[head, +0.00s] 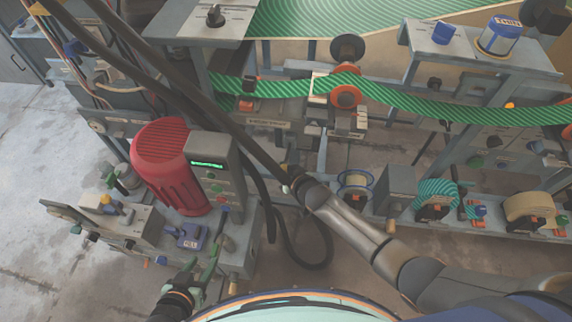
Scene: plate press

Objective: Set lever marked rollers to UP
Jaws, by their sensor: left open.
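I cannot make out a label reading "rollers" on any control, so I cannot tell which one is that lever. A short dark lever (228,243) stands on the low panel right of the blue switch (188,236). My left gripper (204,264) has green fingers, is open, and is just below and in front of this panel with nothing visible between its fingers. My right arm reaches in from the lower right toward the middle. Its tip (293,182) is small and dark, and its jaws cannot be made out.
A red motor (172,165) and a grey box with a green display (208,164) stand behind the panel. A green striped web (430,106) crosses the press. Black hoses hang in the middle. Spools (436,200) line the right. Open floor (45,190) is at left.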

